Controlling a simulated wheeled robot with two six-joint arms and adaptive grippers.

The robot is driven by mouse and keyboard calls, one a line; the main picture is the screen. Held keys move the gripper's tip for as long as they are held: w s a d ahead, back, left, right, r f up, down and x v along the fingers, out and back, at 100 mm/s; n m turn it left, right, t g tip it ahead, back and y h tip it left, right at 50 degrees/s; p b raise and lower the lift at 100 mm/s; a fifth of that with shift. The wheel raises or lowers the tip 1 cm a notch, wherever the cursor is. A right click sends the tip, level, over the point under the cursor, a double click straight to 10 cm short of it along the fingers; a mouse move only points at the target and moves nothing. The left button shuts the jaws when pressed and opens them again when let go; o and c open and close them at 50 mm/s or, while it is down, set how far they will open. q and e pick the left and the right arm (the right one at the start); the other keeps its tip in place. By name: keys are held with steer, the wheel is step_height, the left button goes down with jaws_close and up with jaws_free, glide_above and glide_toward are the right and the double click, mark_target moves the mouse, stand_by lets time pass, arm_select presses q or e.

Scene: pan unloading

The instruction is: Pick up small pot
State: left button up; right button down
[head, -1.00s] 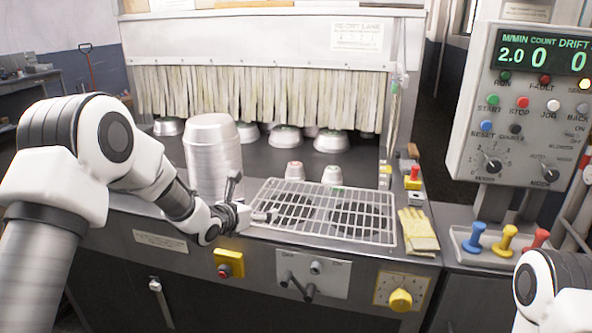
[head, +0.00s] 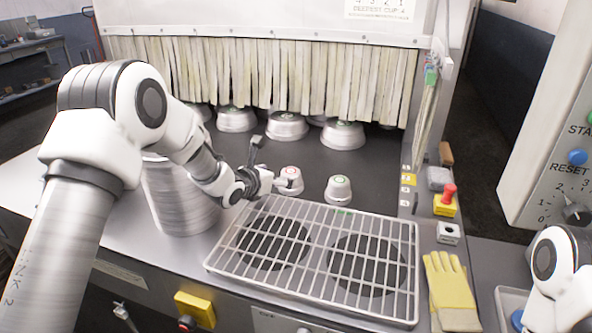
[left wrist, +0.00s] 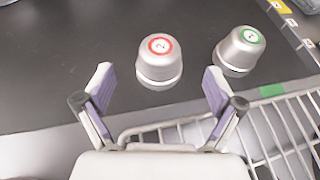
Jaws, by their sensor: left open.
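Two small metal pots stand upside down on the dark deck behind the wire rack. One, with a red ring on top (head: 291,173), is partly hidden by a finger; it also shows in the left wrist view (left wrist: 160,65). The other has a green ring (head: 339,190) and stands to its right, also in the left wrist view (left wrist: 239,52). My left gripper (head: 274,164) is open and empty, just short of the red-ringed pot. In the left wrist view its fingers (left wrist: 158,80) are spread to either side of that pot. My right gripper is out of view.
A wire rack (head: 310,262) lies in front of the pots. A tall stack of pans (head: 175,205) stands left, behind my left arm. Larger pans (head: 343,134) sit at the strip curtain (head: 260,75). Yellow gloves (head: 450,285) and a red-topped switch (head: 446,200) are at right.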

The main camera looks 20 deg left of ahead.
mark_target(287, 174)
arm_select(q)
steer(key=shift+w+d+r, duration=0.1)
steer(key=shift+w+d, duration=0.05)
steer(key=shift+d, duration=0.05)
steer(key=shift+w+p, duration=0.1)
steer(key=shift+p, duration=0.3)
steer(key=x, duration=0.2)
steer(key=p+x, duration=0.1)
steer(key=x, duration=0.2)
steer(key=shift+a+f, duration=0.2)
steer(key=shift+f, duration=0.3)
steer(key=shift+s+r, duration=0.2)
steer(key=shift+s, duration=0.05)
steer(key=shift+c, duration=0.6)
steer(key=c, duration=1.1)
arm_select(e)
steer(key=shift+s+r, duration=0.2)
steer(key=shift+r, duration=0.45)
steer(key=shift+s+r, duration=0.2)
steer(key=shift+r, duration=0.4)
